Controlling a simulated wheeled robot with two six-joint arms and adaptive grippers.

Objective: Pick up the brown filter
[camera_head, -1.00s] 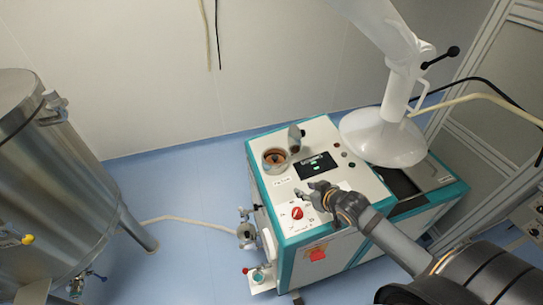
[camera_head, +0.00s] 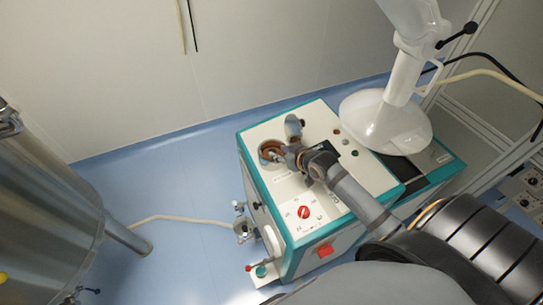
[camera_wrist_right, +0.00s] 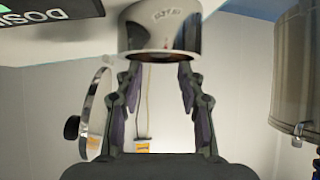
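The brown filter (camera_head: 269,149) sits in a round, light-rimmed opening on top of the white and teal machine (camera_head: 369,181). My right gripper (camera_head: 289,158) is at the right edge of this opening, partly covering it. In the right wrist view its two fingers (camera_wrist_right: 160,100) are spread with a clear gap between them, holding nothing. A shiny metal ring (camera_wrist_right: 160,28) is at the top of that view, just beyond the fingertips, with a brown edge showing beneath it. Whether the fingers touch it I cannot tell. My left gripper is in neither view.
A raised lid (camera_head: 293,126) stands behind the opening. A white funnel-shaped hood (camera_head: 385,122) hangs over the machine's right side.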

